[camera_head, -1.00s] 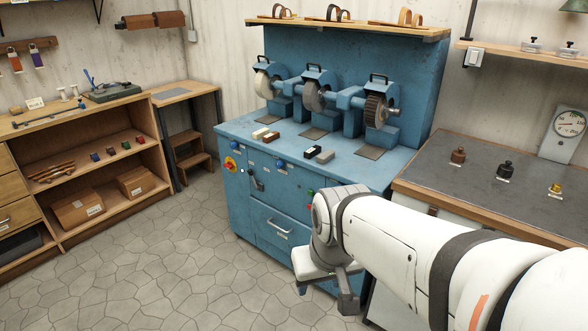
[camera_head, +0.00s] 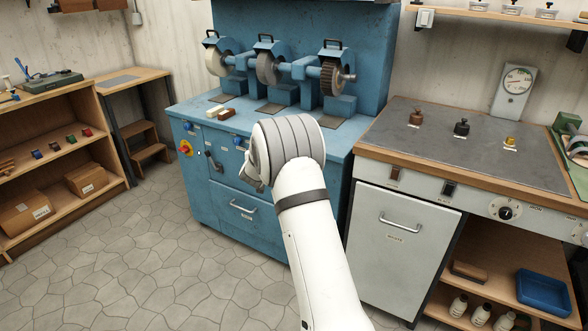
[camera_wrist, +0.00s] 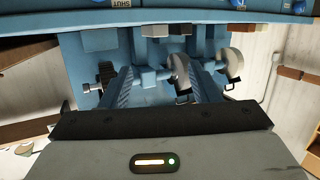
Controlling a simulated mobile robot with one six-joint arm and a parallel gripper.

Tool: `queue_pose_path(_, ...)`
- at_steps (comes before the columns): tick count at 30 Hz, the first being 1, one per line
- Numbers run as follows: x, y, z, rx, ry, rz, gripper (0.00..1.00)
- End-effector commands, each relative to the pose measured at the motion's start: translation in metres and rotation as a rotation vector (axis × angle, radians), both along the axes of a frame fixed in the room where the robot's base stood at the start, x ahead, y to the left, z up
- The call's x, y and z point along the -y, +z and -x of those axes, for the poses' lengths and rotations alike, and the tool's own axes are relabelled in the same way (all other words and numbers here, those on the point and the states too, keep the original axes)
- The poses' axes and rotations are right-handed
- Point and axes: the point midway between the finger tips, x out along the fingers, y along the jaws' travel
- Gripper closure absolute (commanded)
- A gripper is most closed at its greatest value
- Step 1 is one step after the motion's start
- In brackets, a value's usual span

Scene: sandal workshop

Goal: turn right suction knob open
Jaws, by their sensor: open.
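The blue grinding machine (camera_head: 225,185) has blue knobs on its front panel, a left one (camera_head: 188,126) and another (camera_head: 238,140) just left of my arm. My wrist covers the panel to the right, so any knob there is hidden in the head view. The wrist view is upside down; a blue knob (camera_wrist: 98,2) is cut off at its top edge beside a "SHUT" label, with another (camera_wrist: 240,5) further right. I cannot tell surely which is the right suction knob. My gripper (camera_wrist: 163,78) is open and empty, its ribbed fingers apart; my wrist mostly hides it in the head view.
Grinding wheels (camera_head: 268,68) stand on the machine's top, with blocks (camera_head: 218,112) before them. A grey-topped bench (camera_head: 450,150) stands close on the right. The stone floor (camera_head: 160,250) is clear at the left front.

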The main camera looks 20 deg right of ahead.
Motion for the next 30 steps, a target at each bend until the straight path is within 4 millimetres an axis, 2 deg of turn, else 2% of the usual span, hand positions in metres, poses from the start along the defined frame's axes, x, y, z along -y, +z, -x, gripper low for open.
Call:
queue_pose_path(1,0.013,-0.029,-0.008,0.017,-0.057,0.033,0.44)
queue_pose_path(3,0.03,-0.053,-0.013,0.045,-0.136,0.08,0.44)
queue_pose_path(6,0.049,-0.081,-0.013,0.071,-0.236,0.141,0.44)
queue_pose_path(11,0.066,-0.108,-0.009,0.089,-0.335,0.204,0.44)
queue_pose_path(17,0.079,-0.114,-0.013,0.097,-0.368,0.224,0.44)
queue_pose_path(24,0.107,-0.115,-0.037,0.097,-0.365,0.224,0.44)
queue_pose_path(30,0.124,-0.114,-0.052,0.095,-0.363,0.222,0.44)
